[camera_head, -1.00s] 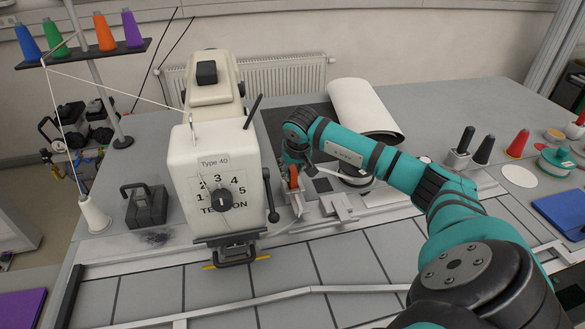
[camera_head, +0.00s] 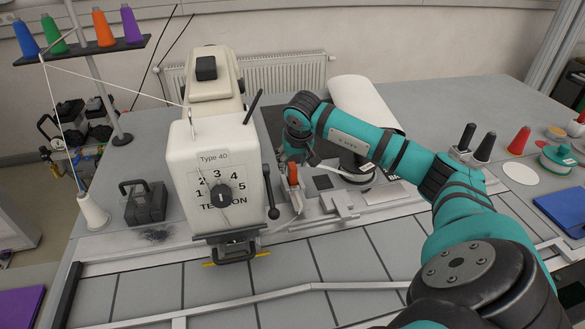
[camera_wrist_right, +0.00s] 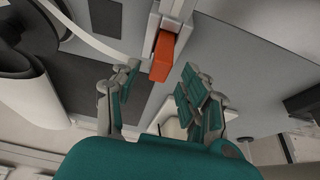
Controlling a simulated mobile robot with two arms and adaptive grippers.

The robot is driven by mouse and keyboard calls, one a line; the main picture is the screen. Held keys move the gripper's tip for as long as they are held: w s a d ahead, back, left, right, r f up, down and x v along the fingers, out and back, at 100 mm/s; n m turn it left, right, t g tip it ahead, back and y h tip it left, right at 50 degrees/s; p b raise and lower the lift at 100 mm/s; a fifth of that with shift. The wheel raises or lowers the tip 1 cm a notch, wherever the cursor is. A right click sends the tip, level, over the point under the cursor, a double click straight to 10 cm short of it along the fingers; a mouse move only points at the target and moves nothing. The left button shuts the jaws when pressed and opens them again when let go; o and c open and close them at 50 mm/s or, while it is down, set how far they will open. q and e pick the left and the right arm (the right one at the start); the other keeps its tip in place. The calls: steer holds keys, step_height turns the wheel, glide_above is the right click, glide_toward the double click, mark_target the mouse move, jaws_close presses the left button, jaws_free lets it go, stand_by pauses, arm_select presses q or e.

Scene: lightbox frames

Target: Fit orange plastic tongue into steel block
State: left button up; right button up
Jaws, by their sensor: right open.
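The orange plastic tongue (camera_head: 292,173) stands just right of the white machine head in the head view. In the right wrist view the orange tongue (camera_wrist_right: 163,56) shows as a short bar end against a grey metal holder (camera_wrist_right: 171,18); how deep it sits is hidden. A steel block (camera_head: 338,201) with a raised part lies to its right in the head view. My right gripper (camera_head: 293,155) is above the tongue, its fingers partly hidden by its own wrist. In the wrist view my right gripper (camera_wrist_right: 156,92) is open and empty, with the tongue beyond its fingertips. My left gripper is out of view.
The white machine head (camera_head: 215,160) with a dial and side lever (camera_head: 270,190) stands close on the left. A white roll (camera_head: 362,105) lies behind the arm. Cones (camera_head: 519,140) stand at the right. The tiled front strip (camera_head: 345,260) is mostly clear.

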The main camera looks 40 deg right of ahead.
steer(key=b+v, duration=0.1)
steer(key=v, duration=0.8)
steer(key=shift+s+f, duration=0.1)
